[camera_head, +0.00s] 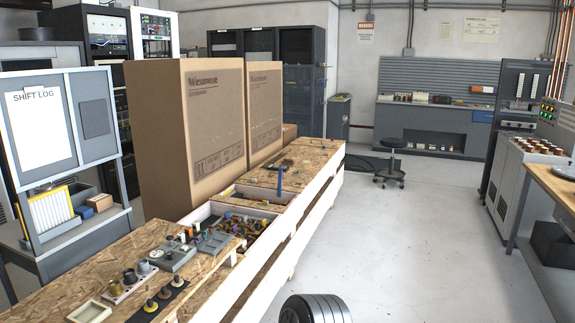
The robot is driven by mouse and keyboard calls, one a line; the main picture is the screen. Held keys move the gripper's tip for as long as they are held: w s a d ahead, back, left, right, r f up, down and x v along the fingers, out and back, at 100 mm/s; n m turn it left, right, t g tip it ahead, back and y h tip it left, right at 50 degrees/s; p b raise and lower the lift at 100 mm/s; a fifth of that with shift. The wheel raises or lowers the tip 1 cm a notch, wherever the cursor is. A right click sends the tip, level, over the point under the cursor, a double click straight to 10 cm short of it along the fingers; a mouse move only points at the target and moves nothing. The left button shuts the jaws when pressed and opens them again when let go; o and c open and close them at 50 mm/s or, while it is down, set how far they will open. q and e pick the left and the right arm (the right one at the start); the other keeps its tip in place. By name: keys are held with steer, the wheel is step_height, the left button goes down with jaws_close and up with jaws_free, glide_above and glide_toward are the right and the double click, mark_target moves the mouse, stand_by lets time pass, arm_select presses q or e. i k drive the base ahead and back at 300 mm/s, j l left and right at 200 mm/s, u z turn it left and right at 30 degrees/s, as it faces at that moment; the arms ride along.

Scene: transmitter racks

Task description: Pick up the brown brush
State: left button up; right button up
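I cannot pick out a brown brush with certainty at this size. Small items stand and lie on the long wooden crate bench (165,242). An open bin in the bench (250,232) holds a jumble of small brown, orange and dark pieces, too small to tell apart. A dark flat item (288,164) lies on the far part of the bench top, its kind unclear. Neither of my grippers shows in the head view.
Two tall cardboard boxes (190,135) (264,112) stand along the bench's left side. A shift log board (42,125) is at far left. A dark stool (391,160) stands beyond the bench. Open floor (400,245) lies right of the bench, up to a wooden-topped counter (556,184).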

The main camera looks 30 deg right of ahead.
mark_target(286, 163)
steer(key=i+l+z, duration=0.45)
steer(key=l, duration=0.15)
steer(key=i+l+z, duration=0.9)
steer(key=i, duration=0.15)
steer(key=i+z, duration=0.4)
steer(key=i, duration=0.9)
steer(key=i+l+u, duration=0.15)
steer(key=i, duration=0.6)
steer(key=i+l, duration=0.1)
steer(key=i, duration=0.6)
steer(key=i+l+u, duration=0.1)
steer(key=i+u, duration=0.3)
steer(key=i+l+u, duration=0.2)
steer(key=u, duration=0.25)
steer(key=i+l+u, duration=0.65)
steer(key=u, duration=0.15)
steer(key=i+l+u, duration=0.15)
steer(key=l+u, duration=0.3)
steer(key=i+l+u, duration=0.1)
steer(key=l+u, duration=0.3)
steer(key=l, duration=0.15)
steer(key=l+u, duration=0.3)
steer(key=l, duration=0.25)
steer(key=l+u, duration=0.25)
steer(key=l, duration=0.35)
steer(key=k+l+u, duration=0.1)
steer(key=l+u, duration=0.2)
steer(key=l, duration=0.25)
